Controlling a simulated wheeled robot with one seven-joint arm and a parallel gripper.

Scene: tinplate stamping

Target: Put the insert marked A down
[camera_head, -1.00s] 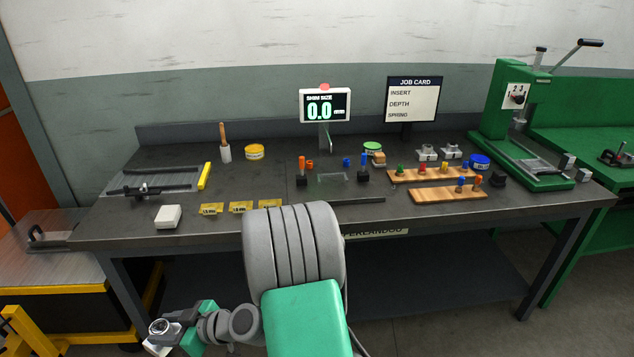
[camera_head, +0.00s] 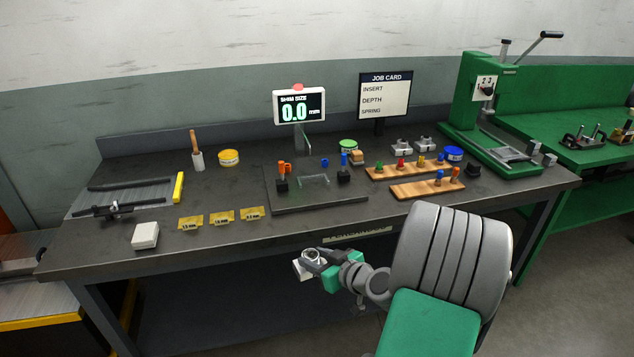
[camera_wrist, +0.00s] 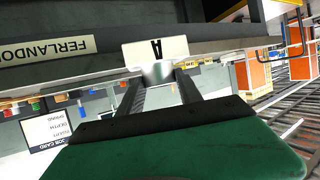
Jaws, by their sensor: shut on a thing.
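The insert marked A (camera_wrist: 155,50) is a pale block with a black A on its white face and a round metal part. My gripper (camera_wrist: 160,88) is shut on it in the wrist view, with a dark finger on each side. In the head view the insert (camera_head: 303,268) shows as a small white and metal piece at the end of my gripper (camera_head: 318,262). It is in front of the workbench's front edge, apart from the bench top (camera_head: 300,225). Two similar grey pieces (camera_head: 402,147) (camera_head: 426,144) stand at the back right of the bench.
A dark fixture plate (camera_head: 320,200) with orange and blue pins lies mid-bench. Wooden pin racks (camera_head: 400,192) are right of it; yellow shim cards (camera_head: 222,216) and a white box (camera_head: 145,235) are left. A green press (camera_head: 475,110) stands at the right. The front bench strip is mostly clear.

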